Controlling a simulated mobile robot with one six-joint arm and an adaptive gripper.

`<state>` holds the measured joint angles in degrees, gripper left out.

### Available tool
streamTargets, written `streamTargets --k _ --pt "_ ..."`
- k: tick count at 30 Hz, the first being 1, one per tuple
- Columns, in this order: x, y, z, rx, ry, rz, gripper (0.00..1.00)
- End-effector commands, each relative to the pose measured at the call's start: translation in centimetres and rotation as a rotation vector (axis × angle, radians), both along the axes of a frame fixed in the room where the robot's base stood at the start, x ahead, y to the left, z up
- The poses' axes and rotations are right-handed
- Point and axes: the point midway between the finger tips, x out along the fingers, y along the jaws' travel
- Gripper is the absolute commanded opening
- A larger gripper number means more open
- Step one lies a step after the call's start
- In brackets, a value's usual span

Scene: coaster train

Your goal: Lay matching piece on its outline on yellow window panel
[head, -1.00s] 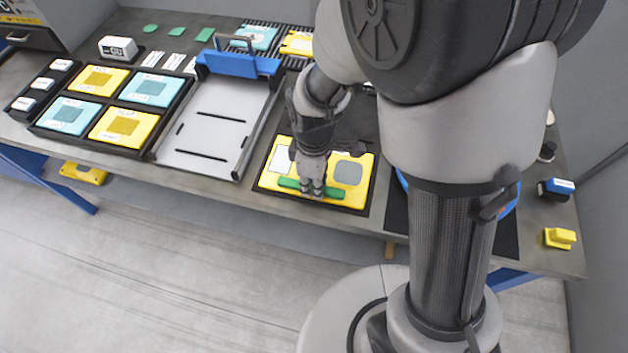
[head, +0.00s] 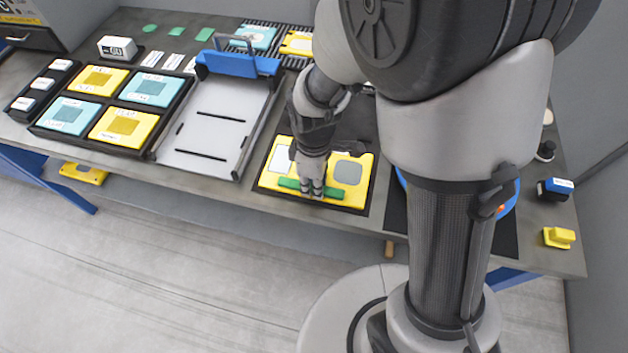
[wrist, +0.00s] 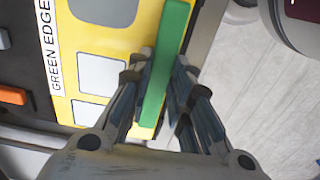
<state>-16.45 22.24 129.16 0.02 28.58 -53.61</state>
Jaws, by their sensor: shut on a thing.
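The yellow window panel (head: 268,180) lies in a dark tray near the front edge of the bench. It bears pale grey outlines, and in the wrist view the panel (wrist: 138,42) shows beside a "GREEN EDGE" label (wrist: 53,45). My gripper (head: 312,190) is over the panel's front edge, shut on a long green strip (head: 336,193). In the wrist view the green strip (wrist: 172,40) runs between the fingers (wrist: 160,92), along the panel's edge. I cannot tell whether the strip touches the panel. Any outline under the strip is hidden.
A grey tray with a blue clamp (head: 240,65) stands left of the panel. Further left a black rack (head: 160,127) holds yellow and teal panels. Small green pieces (head: 177,31) lie at the back. A yellow block (head: 559,237) sits at the right. My arm hides part of the bench.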

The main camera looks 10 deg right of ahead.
Motion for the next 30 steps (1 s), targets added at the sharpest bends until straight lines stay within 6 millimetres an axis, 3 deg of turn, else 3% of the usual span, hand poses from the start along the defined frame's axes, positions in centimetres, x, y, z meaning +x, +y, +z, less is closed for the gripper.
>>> streamTargets --k 7,8,18,30 --pt "0.0 0.0 -0.35 0.0 0.0 0.0 0.0" --pt "0.0 0.0 -0.35 0.0 0.0 0.0 0.2" --pt "0.0 0.0 -0.31 0.0 0.0 0.0 0.43" --pt "0.0 0.0 -0.05 0.0 0.0 0.0 0.43"
